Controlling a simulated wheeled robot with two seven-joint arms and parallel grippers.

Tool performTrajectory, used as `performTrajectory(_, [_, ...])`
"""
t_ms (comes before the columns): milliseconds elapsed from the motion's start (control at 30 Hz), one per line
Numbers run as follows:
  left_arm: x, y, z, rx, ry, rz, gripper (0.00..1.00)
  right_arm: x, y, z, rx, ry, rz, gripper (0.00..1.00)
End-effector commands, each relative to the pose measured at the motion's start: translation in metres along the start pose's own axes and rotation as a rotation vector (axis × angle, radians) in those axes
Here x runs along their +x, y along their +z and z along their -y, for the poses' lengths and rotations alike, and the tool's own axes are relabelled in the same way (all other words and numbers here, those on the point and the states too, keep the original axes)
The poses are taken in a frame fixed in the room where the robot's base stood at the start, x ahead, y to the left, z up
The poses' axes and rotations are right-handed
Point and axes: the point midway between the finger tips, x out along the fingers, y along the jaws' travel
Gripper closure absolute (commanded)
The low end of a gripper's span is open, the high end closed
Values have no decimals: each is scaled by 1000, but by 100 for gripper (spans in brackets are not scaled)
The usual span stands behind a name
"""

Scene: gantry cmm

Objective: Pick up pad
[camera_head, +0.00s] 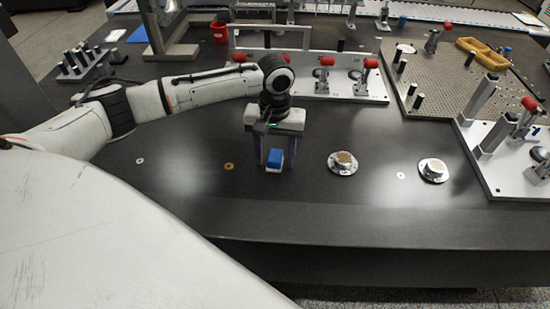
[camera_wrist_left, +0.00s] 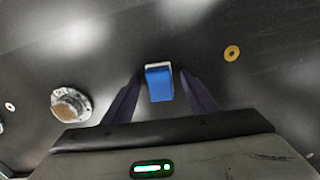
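The blue pad (camera_head: 274,157), a small blue block with a white part at its base, stands on the dark table near the front middle. It also shows in the left wrist view (camera_wrist_left: 158,84). My left gripper (camera_head: 277,162) points down over it, one finger on each side. In the left wrist view the fingers (camera_wrist_left: 160,76) are apart, with dark table showing between each finger and the pad. The gripper is open and holds nothing. Whether the fingertips reach down beside the pad or stay above it is hard to tell. My right gripper is not in view.
Two round metal flanges (camera_head: 342,163) (camera_head: 433,170) sit to the right, a brass washer (camera_head: 229,166) to the left. Behind are a fixture plate with red-tipped clamps (camera_head: 320,90), a perforated plate (camera_head: 450,80) and a red cup (camera_head: 219,32). The front table strip is clear.

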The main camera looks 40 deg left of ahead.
Motion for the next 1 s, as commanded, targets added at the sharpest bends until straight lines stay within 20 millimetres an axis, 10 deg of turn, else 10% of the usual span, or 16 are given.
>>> performTrajectory(233, [0,0,0,0,0,0,91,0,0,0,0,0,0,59])
performTrajectory(567, [-9,0,0,0,1,-1,91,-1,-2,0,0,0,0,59])
performTrajectory(1000, [-88,-1,-1,0,3,-1,91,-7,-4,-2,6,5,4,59])
